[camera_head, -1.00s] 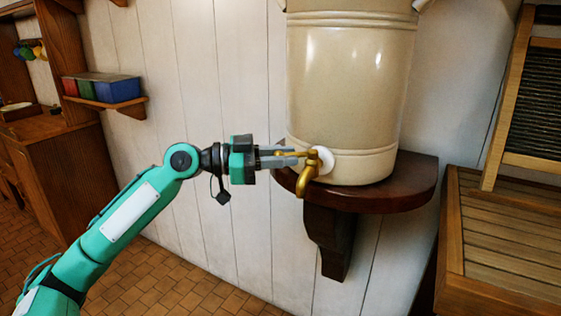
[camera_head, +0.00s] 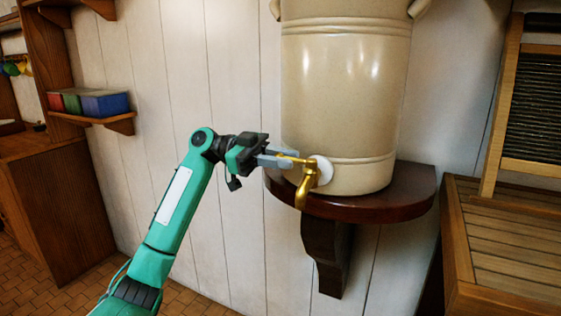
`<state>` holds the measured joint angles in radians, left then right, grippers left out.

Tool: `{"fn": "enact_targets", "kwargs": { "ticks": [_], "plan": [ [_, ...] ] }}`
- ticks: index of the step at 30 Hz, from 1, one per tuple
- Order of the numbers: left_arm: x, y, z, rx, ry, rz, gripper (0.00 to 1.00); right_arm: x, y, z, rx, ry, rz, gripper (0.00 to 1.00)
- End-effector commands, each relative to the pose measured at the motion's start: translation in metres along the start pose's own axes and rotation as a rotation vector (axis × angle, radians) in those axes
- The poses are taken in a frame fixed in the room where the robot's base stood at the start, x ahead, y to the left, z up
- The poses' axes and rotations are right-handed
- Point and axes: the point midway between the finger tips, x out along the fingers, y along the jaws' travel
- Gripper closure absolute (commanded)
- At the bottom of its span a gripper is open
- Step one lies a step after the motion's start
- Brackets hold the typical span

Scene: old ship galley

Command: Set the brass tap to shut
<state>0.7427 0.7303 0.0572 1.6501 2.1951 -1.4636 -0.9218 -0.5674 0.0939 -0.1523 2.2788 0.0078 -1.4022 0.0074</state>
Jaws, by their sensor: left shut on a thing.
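The brass tap (camera_head: 306,183) sticks out from a white round collar (camera_head: 324,171) low on the front of a large cream stoneware crock (camera_head: 345,90). Its spout points down past the shelf's front edge, and its thin lever points left. My left gripper (camera_head: 288,160) comes in from the left and is shut on the tap's lever, beside the crock. The fingers hide part of the lever. My right gripper does not show.
The crock stands on a dark wooden half-round wall shelf (camera_head: 390,205) with a bracket below. A wooden slatted bench (camera_head: 510,250) and a washboard (camera_head: 535,110) are at the right. A small shelf (camera_head: 110,122) with coloured boxes is at the left.

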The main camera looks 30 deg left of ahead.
Motion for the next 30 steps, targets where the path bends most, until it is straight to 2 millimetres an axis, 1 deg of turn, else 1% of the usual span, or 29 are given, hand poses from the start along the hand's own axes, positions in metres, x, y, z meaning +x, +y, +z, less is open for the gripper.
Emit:
{"fn": "enact_targets", "kwargs": {
  "ticks": [6, 18, 19, 21, 30],
  "plan": [
    [0.0000, -0.0029, 0.0005, -0.001, 0.007, 0.037, 1.00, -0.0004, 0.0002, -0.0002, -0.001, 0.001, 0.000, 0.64],
    [0.0000, -0.0031, 0.0008, -0.002, 0.009, 0.041, 1.00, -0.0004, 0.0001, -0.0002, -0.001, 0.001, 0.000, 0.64],
    [0.0000, -0.0031, 0.0008, -0.002, 0.009, 0.041, 0.78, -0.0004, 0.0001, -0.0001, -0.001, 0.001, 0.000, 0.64],
    [0.0000, -0.0031, 0.0008, -0.002, 0.009, 0.041, 0.68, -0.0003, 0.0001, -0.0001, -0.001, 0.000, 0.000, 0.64],
    [-0.0018, -0.0031, 0.0009, -0.001, 0.008, 0.041, 0.68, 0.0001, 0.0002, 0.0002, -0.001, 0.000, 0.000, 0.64]
  ]
}}
